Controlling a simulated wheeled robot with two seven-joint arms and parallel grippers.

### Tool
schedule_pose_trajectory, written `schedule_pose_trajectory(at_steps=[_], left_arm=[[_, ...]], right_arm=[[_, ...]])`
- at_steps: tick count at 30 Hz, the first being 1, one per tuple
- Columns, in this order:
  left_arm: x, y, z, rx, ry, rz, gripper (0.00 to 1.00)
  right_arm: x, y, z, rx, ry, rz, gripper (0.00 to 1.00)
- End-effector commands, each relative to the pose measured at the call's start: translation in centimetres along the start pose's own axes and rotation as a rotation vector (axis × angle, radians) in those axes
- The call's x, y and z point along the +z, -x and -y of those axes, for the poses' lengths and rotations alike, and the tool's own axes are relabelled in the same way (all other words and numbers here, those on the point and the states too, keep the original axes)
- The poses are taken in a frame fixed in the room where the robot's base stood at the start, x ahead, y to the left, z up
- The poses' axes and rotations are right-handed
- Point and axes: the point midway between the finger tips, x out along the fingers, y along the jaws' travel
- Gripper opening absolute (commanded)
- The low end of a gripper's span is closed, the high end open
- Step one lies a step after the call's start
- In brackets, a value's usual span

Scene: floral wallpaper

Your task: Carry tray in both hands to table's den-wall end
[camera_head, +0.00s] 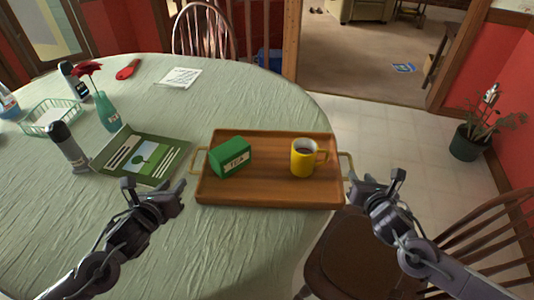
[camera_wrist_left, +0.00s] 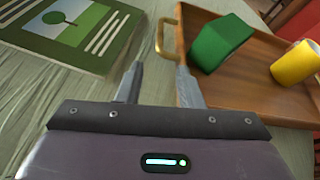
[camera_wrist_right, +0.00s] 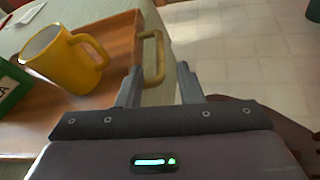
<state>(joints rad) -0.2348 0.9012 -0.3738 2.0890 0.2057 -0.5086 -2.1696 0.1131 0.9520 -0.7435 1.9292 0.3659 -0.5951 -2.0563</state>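A wooden tray (camera_head: 265,190) with a brass handle at each end lies on the green-clothed round table (camera_head: 225,95), its right end at the table's edge. A green tea box (camera_head: 231,157) and a yellow mug (camera_head: 303,157) stand on it. My left gripper (camera_head: 180,187) is open and empty, short of the left handle (camera_wrist_left: 165,38); in the left wrist view that handle is beyond the fingertips. My right gripper (camera_head: 352,180) is open near the right handle (camera_wrist_right: 152,57). In the right wrist view that handle shows just ahead of and between the fingers; contact cannot be told.
A green picture book (camera_head: 142,155) lies left of the tray, close to my left gripper. A grey bottle (camera_head: 68,147), a vase with a red flower (camera_head: 107,112) and a wire basket (camera_head: 52,117) stand further left. Wooden chairs (camera_head: 360,250) stand around the table. The far tabletop is mostly clear.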

Motion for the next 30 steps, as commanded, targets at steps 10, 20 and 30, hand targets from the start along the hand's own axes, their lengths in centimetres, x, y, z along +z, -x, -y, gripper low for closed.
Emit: schedule_pose_trajectory(at_steps=[10, 20, 30], left_arm=[[0.0, 0.0, 0.0, 0.0, 0.0, 0.0, 0.33], [0.0, 0.0, 0.0, 0.0, 0.0, 0.0, 0.33], [1.8, 0.7, 0.4, 0.0, 0.0, 0.001, 0.33]], right_arm=[[0.0, 4.5, 0.1, -0.001, 0.001, -0.001, 0.33], [0.0, 4.6, 0.0, -0.001, -0.001, 0.0, 0.33], [1.8, 5.3, -0.4, 0.0, -0.001, 0.001, 0.33]])
